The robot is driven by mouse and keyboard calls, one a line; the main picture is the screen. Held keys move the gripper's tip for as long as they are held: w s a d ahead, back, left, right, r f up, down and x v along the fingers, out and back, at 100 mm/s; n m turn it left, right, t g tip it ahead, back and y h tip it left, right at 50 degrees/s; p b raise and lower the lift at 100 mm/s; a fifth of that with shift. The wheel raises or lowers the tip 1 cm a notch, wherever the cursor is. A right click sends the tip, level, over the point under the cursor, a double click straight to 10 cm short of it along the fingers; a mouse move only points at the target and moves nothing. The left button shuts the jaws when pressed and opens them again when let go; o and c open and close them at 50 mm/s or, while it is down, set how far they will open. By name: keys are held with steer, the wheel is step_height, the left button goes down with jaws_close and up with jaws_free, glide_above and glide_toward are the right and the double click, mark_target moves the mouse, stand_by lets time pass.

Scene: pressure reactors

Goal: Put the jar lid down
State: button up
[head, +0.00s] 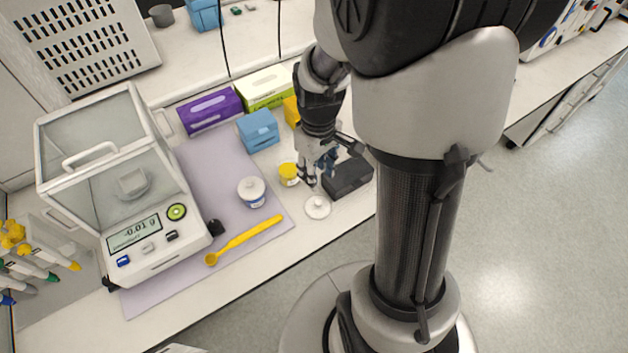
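A round white jar lid (317,207) lies on the bench near its front edge, just right of the lilac mat. My gripper (318,179) points down just behind the lid. Its fingers look spread with nothing between them, and a small gap shows between them and the lid. A small yellow jar (289,174) stands just left of my gripper; its top is hard to make out. Another small jar (251,191), white-topped with a blue and white body, stands on the mat.
A dark box (347,177) sits right of my gripper, very near it. A yellow spatula (243,241) lies on the lilac mat (212,170). A glass-cased balance (125,190) stands at left. Blue (258,130), purple (210,111) and green (266,88) boxes stand behind.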

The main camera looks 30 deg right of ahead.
steer(key=s+a+r+m+t, duration=0.1)
steer(key=s+a+r+t, duration=0.1)
steer(key=s+a+r, duration=0.3)
steer(key=s+a+r+m+t, duration=0.1)
steer(key=s+a+r+t, duration=0.1)
steer(key=s+a+r, duration=0.3)
steer(key=s+r, duration=0.3)
steer(key=r, duration=0.4)
steer(key=shift+s+r+m, duration=0.25)
steer(key=shift+r+m, duration=0.15)
steer(key=shift+a, duration=0.1)
